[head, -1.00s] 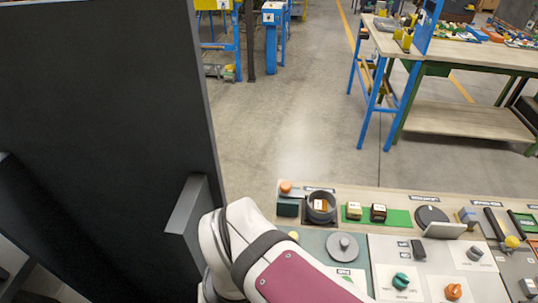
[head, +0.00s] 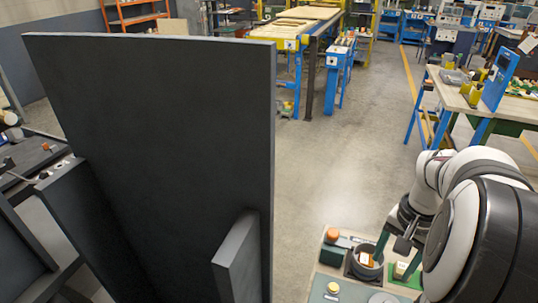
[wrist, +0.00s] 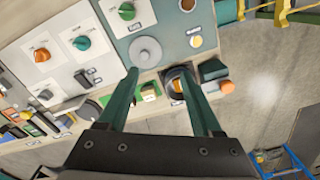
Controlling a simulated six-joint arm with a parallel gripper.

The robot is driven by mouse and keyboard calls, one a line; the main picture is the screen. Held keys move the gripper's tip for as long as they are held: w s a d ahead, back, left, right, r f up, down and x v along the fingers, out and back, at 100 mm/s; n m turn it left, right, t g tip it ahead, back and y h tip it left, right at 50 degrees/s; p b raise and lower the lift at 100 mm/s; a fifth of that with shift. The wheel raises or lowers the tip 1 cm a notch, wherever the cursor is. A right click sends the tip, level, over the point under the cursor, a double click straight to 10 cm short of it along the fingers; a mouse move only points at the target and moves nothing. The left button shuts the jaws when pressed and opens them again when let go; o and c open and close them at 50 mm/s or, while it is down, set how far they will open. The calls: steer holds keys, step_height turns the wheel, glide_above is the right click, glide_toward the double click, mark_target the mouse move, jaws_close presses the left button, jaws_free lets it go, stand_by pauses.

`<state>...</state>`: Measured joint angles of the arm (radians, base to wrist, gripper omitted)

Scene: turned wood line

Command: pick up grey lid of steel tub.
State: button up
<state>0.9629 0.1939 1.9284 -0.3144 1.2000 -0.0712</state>
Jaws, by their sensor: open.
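The grey lid (wrist: 145,51) is a round disc with a small knob, lying flat on the grey-green panel in the wrist view. In the head view only part of the lid (head: 383,298) shows at the bottom edge. The steel tub (head: 366,270) is a dark round open container with something orange and white inside. It also shows in the wrist view (wrist: 174,73), partly behind a finger. My gripper (wrist: 160,71) is open and empty, its green fingers apart above the tub's side of the panel. In the head view my gripper (head: 393,264) is over the bench by the tub.
A dark green block (wrist: 213,70) and an orange knob (wrist: 227,87) are beside the tub. A yellow button (wrist: 196,42) is near the lid. Green and orange knobs sit on the panels. A tall black board (head: 160,150) stands at left in the head view.

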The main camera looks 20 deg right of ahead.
steer(key=m, duration=0.1)
glide_above(391, 301)
steer(key=f, duration=1.1)
steer(key=a+f, duration=0.1)
steer(key=f, duration=0.5)
steer(key=shift+s, duration=0.15)
steer(key=shift+r, duration=0.1)
jaws_close()
